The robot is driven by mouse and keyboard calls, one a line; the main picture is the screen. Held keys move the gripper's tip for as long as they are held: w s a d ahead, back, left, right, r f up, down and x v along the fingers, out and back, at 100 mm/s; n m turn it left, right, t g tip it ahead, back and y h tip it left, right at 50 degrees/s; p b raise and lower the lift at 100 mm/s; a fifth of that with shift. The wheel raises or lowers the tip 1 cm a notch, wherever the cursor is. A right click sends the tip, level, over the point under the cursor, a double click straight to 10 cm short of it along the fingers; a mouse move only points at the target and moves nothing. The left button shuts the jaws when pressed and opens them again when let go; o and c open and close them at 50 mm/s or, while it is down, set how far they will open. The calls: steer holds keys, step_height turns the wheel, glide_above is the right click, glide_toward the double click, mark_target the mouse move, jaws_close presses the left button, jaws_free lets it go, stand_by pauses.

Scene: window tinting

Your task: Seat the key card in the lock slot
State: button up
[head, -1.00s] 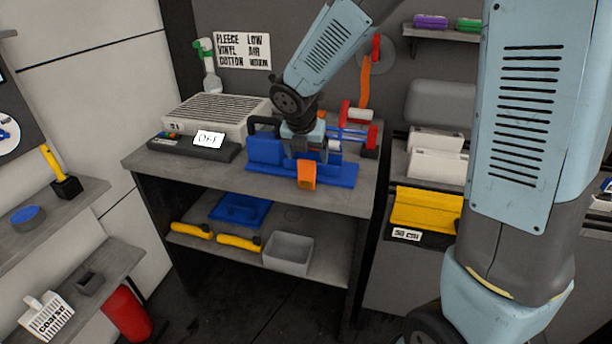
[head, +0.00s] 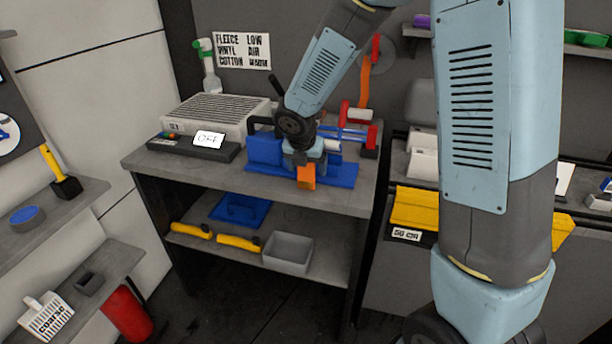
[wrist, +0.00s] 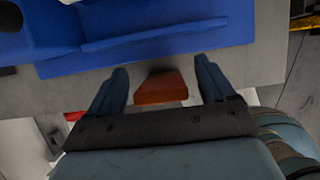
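An orange piece (head: 306,178) stands at the front edge of a blue fixture (head: 345,176) on the workbench. I cannot tell whether it is the key card, and no lock slot is clearly visible. My gripper (head: 303,165) is low over the front of the fixture, right at the orange piece. In the wrist view, my gripper (wrist: 161,70) has its two fingers spread apart. The orange piece (wrist: 160,88) shows between them with a gap on each side. The blue fixture (wrist: 165,45) fills the top of that view, beyond the fingertips.
A grey box with a slatted top (head: 215,115) and a control bar reading OFF (head: 180,146) stand left of the fixture. A red-ended roller stand (head: 370,138) is close on the right. The bench's front left (head: 210,170) is clear.

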steer(key=c, duration=1.1)
